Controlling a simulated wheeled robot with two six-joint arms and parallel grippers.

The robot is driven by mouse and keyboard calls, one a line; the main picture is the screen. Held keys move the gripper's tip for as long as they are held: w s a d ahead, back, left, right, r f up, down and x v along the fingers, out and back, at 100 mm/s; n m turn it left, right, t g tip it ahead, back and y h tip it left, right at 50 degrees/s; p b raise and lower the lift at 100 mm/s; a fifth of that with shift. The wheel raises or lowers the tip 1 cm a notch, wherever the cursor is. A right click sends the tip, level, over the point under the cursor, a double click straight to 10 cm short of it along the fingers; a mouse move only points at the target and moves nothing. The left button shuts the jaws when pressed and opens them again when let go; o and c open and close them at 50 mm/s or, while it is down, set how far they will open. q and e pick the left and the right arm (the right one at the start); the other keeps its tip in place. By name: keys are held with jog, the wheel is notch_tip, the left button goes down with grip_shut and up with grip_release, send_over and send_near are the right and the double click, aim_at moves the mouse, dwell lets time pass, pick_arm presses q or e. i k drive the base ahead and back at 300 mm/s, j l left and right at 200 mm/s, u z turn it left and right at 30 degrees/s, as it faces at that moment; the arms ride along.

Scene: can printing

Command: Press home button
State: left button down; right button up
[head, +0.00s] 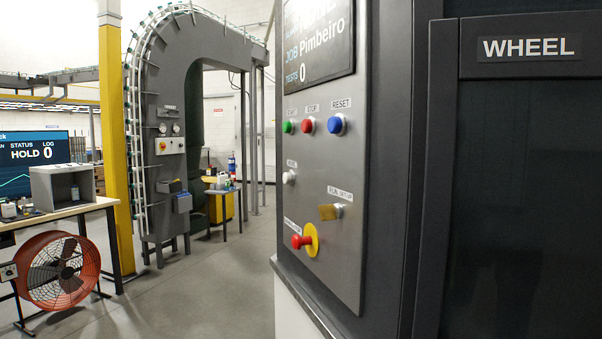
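A grey control panel (318,240) is mounted on the dark machine at the centre of the head view, seen at a steep angle. A white button (289,178) sits on its left side, below the top row; the small label above it is too blurred to read surely, so I cannot confirm it is the home button. The top row holds a green button (288,127), a red STOP button (308,125) and a blue RESET button (337,124). Neither of my grippers is in view.
Below are a yellow-brown key switch (329,212) and a red emergency stop (302,241) on a yellow disc. A screen (319,38) is above. A dark WHEEL door (530,180) fills the right. An orange fan (58,271) stands lower left. The floor (210,290) between is clear.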

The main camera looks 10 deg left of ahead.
aim_at(287, 179)
jog(key=i+j+z, duration=0.15)
jog(key=i+j, duration=0.15)
jog(key=i+j+z, duration=0.1)
jog(key=i+j, duration=0.15)
jog(key=j, duration=0.15)
jog(key=i+j+z, duration=0.15)
jog(key=j, duration=0.25)
jog(key=i, duration=0.1)
